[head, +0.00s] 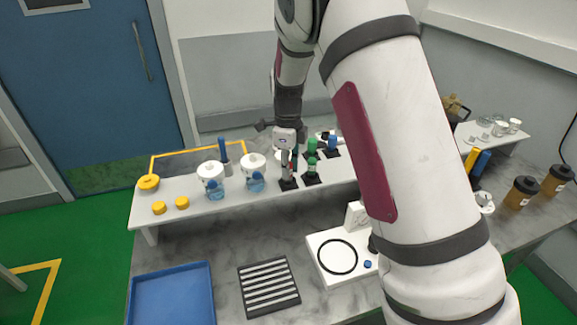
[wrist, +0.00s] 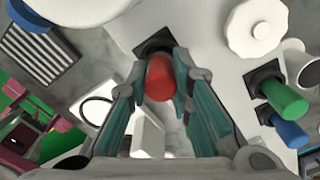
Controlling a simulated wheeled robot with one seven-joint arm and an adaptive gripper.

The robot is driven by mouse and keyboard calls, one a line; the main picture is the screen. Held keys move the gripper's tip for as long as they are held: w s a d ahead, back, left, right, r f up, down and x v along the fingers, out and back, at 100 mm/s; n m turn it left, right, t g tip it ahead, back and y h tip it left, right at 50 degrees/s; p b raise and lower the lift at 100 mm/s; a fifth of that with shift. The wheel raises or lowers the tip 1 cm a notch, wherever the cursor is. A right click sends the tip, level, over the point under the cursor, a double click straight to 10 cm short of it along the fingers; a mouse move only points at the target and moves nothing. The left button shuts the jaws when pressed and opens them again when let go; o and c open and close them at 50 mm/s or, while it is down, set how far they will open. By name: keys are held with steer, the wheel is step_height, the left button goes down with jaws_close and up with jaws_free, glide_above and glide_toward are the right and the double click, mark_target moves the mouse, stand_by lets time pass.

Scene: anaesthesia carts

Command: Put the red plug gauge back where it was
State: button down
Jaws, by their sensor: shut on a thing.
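The red plug gauge (wrist: 160,80) is between the two fingers of my gripper (wrist: 158,68) in the wrist view, its red end facing the camera. A black square holder (wrist: 148,44) lies directly beyond the gauge on the white shelf. I cannot tell how deep the gauge sits in it, or whether they touch. In the head view my gripper (head: 287,163) points down over a black holder (head: 288,184) on the raised white shelf (head: 235,200). The red gauge is not clearly visible there.
A blue tray (head: 172,296), a striped block (head: 268,287) and a white fixture (head: 325,268) are on the lower counter.

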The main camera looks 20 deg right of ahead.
steer(key=shift+f, duration=0.2)
steer(key=c, duration=1.4)
jaws_free()
steer(key=shift+c, duration=0.2)
